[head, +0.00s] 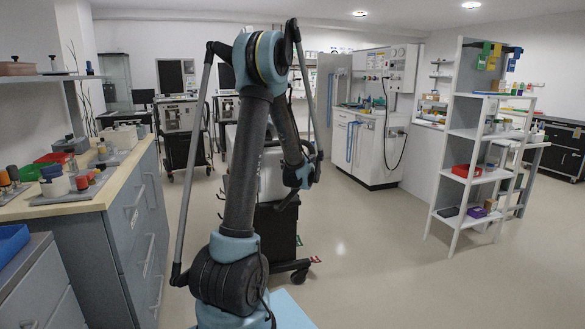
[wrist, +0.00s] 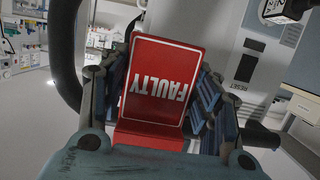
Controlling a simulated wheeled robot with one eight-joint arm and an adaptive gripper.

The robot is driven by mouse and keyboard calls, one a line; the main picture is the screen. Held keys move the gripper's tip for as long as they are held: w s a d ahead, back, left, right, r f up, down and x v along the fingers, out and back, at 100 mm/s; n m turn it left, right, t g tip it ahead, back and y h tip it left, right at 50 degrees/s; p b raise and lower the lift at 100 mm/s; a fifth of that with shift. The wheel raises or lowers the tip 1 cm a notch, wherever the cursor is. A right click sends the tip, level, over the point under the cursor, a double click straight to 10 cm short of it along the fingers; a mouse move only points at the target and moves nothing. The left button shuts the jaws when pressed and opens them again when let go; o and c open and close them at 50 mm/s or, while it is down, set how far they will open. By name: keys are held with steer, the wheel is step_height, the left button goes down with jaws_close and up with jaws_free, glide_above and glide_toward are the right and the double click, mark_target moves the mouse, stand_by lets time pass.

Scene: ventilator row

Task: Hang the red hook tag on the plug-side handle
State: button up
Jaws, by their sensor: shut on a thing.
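The red hook tag (wrist: 158,85), a bent red plate with white "FAULTY" lettering, fills the middle of the wrist view. My gripper (wrist: 165,108) is shut on it, with blue-grey ribbed fingers on both sides. The tag's hook is not clearly visible. A thick black curved bar (wrist: 67,50), which looks like a handle, runs down the left of the wrist view behind the gripper. I cannot tell whether it is the plug-side handle, or whether the tag touches it. In the head view my arm covers much of the grey ventilator cart (head: 272,175).
A light panel with a "RESET" label (wrist: 249,86) lies behind the tag. In the head view, a workbench (head: 115,185) stands at left and a white shelf rack (head: 465,133) at right. Other ventilators (head: 178,118) stand behind. Floor (head: 365,255) at front right is clear.

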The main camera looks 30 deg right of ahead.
steer(key=x, duration=0.6)
stand_by(0.8)
steer(key=o, duration=1.1)
steer(key=shift+o, duration=0.2)
steer(key=v, duration=1.1)
steer(key=shift+s, duration=0.35)
steer(key=shift+a, duration=0.2)
